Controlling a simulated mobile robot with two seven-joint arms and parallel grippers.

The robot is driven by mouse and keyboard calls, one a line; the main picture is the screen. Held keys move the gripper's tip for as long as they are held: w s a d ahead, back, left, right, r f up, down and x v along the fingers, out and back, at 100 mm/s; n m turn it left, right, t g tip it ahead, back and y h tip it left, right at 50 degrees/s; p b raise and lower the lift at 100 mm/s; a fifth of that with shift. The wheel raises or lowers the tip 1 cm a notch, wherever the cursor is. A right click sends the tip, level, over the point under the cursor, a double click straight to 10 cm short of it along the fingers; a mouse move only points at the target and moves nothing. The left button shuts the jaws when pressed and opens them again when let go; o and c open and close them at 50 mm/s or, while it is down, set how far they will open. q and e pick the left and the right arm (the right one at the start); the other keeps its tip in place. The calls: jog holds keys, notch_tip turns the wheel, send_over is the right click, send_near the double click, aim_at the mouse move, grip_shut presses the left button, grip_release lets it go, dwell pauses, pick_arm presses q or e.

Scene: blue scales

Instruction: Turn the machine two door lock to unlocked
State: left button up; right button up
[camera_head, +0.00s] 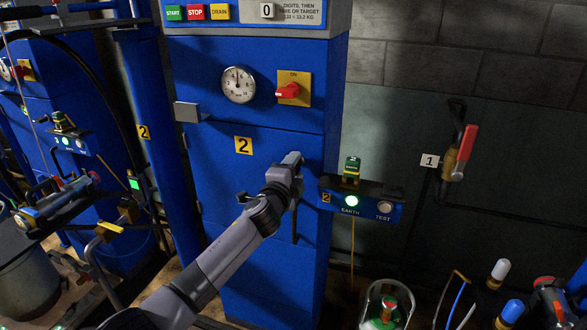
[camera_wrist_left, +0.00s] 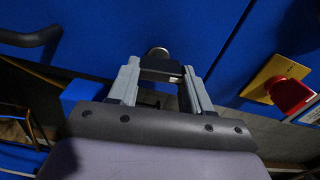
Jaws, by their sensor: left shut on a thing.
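Machine two is the blue cabinet (camera_head: 255,185) with a yellow "2" label (camera_head: 243,145) on its door. My left gripper (camera_head: 294,160) is at the upper right of that door. My right gripper is in neither view.
Above the door are a dial gauge (camera_head: 238,85) and a red switch (camera_head: 288,91) on a yellow plate. A blue earth/test box (camera_head: 360,203) with a lit green lamp stands close right of my gripper. A red-handled valve (camera_head: 466,145) is on the wall.

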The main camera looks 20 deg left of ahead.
pick_arm(q)
jog(key=shift+r+m, duration=0.25)
jog(key=shift+m, duration=0.35)
jog(key=o, duration=1.1)
jog(key=shift+c, duration=0.2)
jog(key=shift+w+f, duration=0.1)
jog(key=shift+f, duration=0.05)
jog(key=s+p, duration=0.1)
jog(key=s, duration=0.6)
jog(key=shift+s+a, duration=0.1)
jog(key=shift+f, duration=0.1)
